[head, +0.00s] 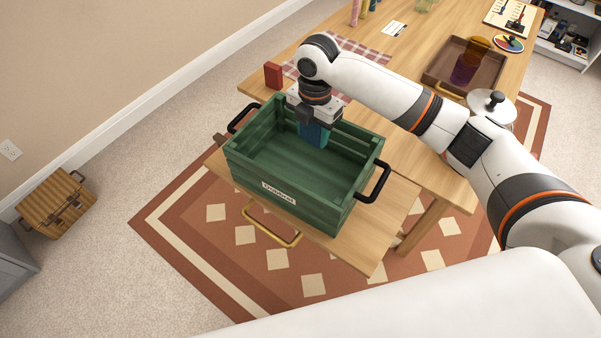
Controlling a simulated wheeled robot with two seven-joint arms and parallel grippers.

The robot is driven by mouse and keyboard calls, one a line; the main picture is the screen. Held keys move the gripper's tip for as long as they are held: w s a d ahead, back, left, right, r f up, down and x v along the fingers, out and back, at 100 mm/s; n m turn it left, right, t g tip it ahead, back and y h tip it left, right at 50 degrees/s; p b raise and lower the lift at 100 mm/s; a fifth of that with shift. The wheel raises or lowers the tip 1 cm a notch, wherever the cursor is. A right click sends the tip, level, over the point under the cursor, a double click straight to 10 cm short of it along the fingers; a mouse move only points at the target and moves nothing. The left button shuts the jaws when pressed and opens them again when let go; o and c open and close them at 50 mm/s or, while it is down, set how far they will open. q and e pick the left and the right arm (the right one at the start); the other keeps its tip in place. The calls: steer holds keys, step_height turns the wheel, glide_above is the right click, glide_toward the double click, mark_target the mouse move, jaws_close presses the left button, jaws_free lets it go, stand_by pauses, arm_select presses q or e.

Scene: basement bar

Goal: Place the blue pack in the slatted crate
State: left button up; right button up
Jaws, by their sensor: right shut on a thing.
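The green slatted crate (345,177) stands on the low wooden board beside the table, with a black handle at each end and a label on its front. My right gripper (316,125) points down over the back part of the crate. It is shut on the blue pack (314,134), which hangs upright below the fingers, inside the crate's outline near the back wall. I cannot tell whether the pack touches the crate floor. The rest of the crate's inside looks empty. My left gripper is not in view.
A red box (273,75) stands on the table (395,145) just behind the crate. A brown tray (437,73) with a purple cup and a white lidded pot (491,105) are to the right. A wicker basket (56,203) sits on the floor at left.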

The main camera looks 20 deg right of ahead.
steer(key=a+f+n, duration=0.1)
steer(key=a, duration=0.3)
glide_above(295, 169)
step_height(295, 169, down, 6)
steer(key=shift+r, duration=0.15)
steer(key=shift+f, duration=2.15)
steer(key=shift+f, duration=0.2)
steer(key=o, duration=1)
steer(key=shift+r, duration=0.1)
step_height(295, 169, up, 12)
steer(key=shift+b, duration=0.35)
